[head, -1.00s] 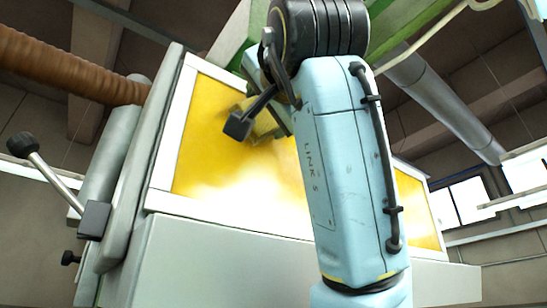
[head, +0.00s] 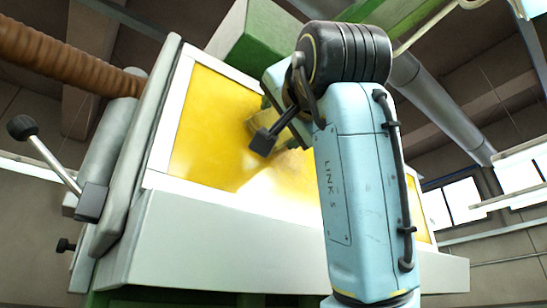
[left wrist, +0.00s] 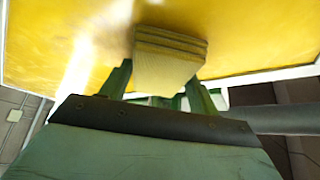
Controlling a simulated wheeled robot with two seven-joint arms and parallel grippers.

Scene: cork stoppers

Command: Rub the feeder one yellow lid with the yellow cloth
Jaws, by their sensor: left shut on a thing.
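The yellow lid (head: 205,120) is a large glossy panel in a pale frame, tilted toward me; it also fills the top of the left wrist view (left wrist: 50,45). My left gripper (left wrist: 165,82) is shut on the folded yellow cloth (left wrist: 168,62), whose layered edge lies up against the lid. In the head view the cloth (head: 268,122) shows partly behind my wrist, near the lid's middle. My arm hides much of the lid's right part. The right gripper is not in view.
A pale housing (head: 230,232) runs below the lid. A lever with a black knob (head: 22,127) and a brown ribbed hose (head: 65,65) are at the left. A green block (head: 253,45) stands above the lid, and a grey pipe (head: 430,100) passes at the right.

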